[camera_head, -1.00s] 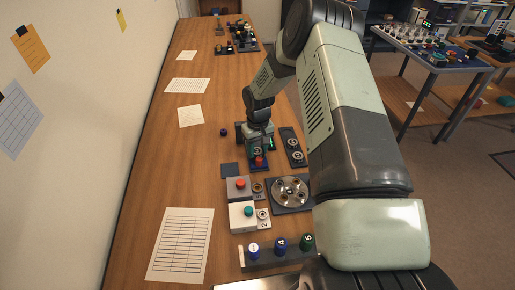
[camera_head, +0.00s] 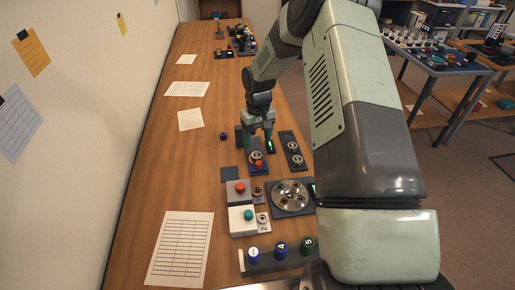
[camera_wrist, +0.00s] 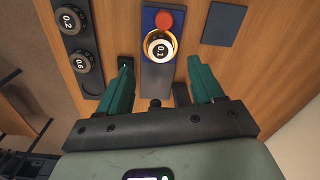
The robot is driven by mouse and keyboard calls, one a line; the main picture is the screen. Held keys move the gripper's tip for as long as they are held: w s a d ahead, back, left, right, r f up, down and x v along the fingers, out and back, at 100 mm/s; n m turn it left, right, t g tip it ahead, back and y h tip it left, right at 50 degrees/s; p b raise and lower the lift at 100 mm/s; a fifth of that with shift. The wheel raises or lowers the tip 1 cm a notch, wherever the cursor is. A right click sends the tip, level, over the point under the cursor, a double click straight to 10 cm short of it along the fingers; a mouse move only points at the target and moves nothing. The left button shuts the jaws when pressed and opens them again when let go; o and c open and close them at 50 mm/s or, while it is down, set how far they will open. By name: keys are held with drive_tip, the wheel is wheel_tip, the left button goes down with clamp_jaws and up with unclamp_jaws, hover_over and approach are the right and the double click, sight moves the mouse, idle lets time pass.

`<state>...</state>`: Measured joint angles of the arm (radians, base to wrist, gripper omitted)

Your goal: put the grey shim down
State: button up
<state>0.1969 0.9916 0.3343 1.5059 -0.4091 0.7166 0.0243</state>
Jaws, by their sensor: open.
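A round disc marked 0.1 (camera_wrist: 160,48), which I take for the grey shim, lies on the blue fixture (camera_wrist: 147,15) beside its red button (camera_wrist: 164,20). In the head view, the disc (camera_head: 256,156) sits just behind the red button (camera_head: 259,164). My gripper (camera_wrist: 163,75) is open and empty, with its teal fingers wide apart on either side of the fixture. In the head view, my gripper (camera_head: 259,145) hangs above the fixture's far end, apart from the disc.
A dark rack (camera_wrist: 97,72) holds discs marked 0.2 (camera_wrist: 70,20) and 0.6 (camera_wrist: 83,62) and has an empty round recess. A dark square pad (camera_wrist: 223,24) lies on the other side. A turntable (camera_head: 290,197) and two button boxes stand nearer.

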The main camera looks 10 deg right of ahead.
drive_tip(key=s+r+t, duration=0.1)
drive_tip(key=s+r, duration=0.3)
drive_tip(key=r, duration=0.6)
drive_tip(key=s+r+t+h, duration=0.1)
drive_tip(key=s+r, duration=0.4)
drive_tip(key=r, duration=0.4)
drive_tip(key=s+r+t, duration=0.1)
drive_tip(key=s+r, duration=0.3)
drive_tip(key=r, duration=0.6)
drive_tip(key=s+r+m+t, duration=0.1)
drive_tip(key=s+r, duration=0.2)
drive_tip(key=s, duration=0.8)
drive_tip(key=s+r+m+t, duration=0.1)
drive_tip(key=s+r, duration=0.1)
drive_tip(key=s, duration=0.9)
drive_tip(key=shift+d+r+m+t+y, duration=0.3)
drive_tip(key=shift+d+r+m+y, duration=0.1)
